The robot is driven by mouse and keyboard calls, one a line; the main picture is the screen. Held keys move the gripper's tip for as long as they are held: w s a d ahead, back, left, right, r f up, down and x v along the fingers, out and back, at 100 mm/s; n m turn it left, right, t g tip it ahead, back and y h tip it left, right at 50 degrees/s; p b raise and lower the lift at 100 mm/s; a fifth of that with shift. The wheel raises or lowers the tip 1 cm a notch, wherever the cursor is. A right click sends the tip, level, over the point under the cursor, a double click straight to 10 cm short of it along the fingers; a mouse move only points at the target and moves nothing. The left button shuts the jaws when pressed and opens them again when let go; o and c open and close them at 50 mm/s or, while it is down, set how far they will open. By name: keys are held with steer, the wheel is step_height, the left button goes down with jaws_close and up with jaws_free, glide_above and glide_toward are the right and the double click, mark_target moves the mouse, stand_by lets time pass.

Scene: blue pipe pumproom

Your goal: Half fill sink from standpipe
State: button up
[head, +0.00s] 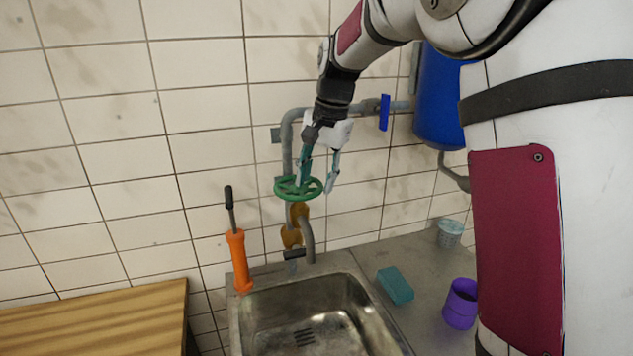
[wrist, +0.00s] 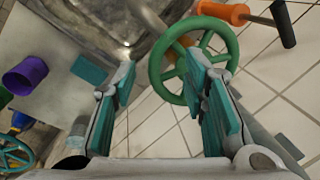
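The standpipe (head: 287,142) is a grey pipe on the tiled wall, bending down behind a green handwheel (head: 297,188) to a spout over the sink. The metal sink (head: 365,290) has its slotted drain in view; I cannot tell whether water is in it. My gripper (head: 319,185) is open and empty at the handwheel. In the wrist view its two fingers (wrist: 165,95) are well apart, with part of the handwheel (wrist: 157,75) showing between them and the right finger across the wheel. I cannot tell whether they touch it.
A teal sponge (head: 395,285), purple cup (head: 460,304) and pale blue cup (head: 450,233) are on the counter right of the sink. An orange-handled tool (head: 238,260) stands at its left edge. A wooden tabletop (head: 95,318) is at left. A blue lever (head: 384,112) is on the pipe.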

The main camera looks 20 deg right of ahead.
steer(key=shift+w+a+f, duration=0.1)
steer(key=shift+a+f, duration=0.05)
steer(key=shift+f, duration=0.75)
jaws_close()
